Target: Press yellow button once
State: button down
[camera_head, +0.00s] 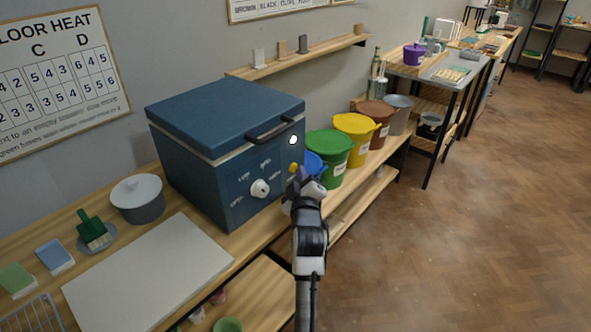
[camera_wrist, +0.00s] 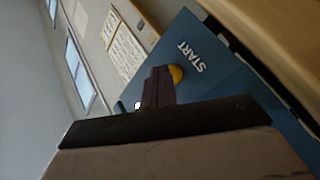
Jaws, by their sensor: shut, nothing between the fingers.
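The yellow button (camera_head: 293,168) is on the front panel of the blue kiln-like box (camera_head: 222,150), right of a white dial (camera_head: 260,188). My gripper (camera_head: 303,180) is shut and empty, close in front of the panel and just right of and below the button in the head view. In the wrist view the yellow button (camera_wrist: 175,74) shows partly behind my shut fingers (camera_wrist: 157,84), beside the word START. I cannot tell whether the fingertips touch the button.
A blue bucket (camera_head: 313,163) stands right beside the box, partly hidden by my gripper, with a green bucket (camera_head: 332,160) and a yellow bucket (camera_head: 356,140) beyond. A grey pot (camera_head: 138,202) and a pale board (camera_head: 150,270) lie left. The floor at right is clear.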

jog(key=shift+s+d, duration=0.4)
jog(key=shift+d, duration=0.1)
jog(key=shift+d+b, duration=0.1)
jog(key=shift+b, duration=0.2)
jog(key=shift+s+d+f+b, duration=0.15)
jog(key=shift+s+d+b, duration=0.3)
jog(key=shift+d, duration=0.15)
jog(key=shift+s+d+b, duration=0.3)
jog(key=shift+s+d, duration=0.2)
jog(key=shift+d, duration=0.2)
jog(key=shift+s+d+b, duration=0.3)
jog(key=shift+s+d, duration=0.2)
jog(key=shift+d, duration=0.15)
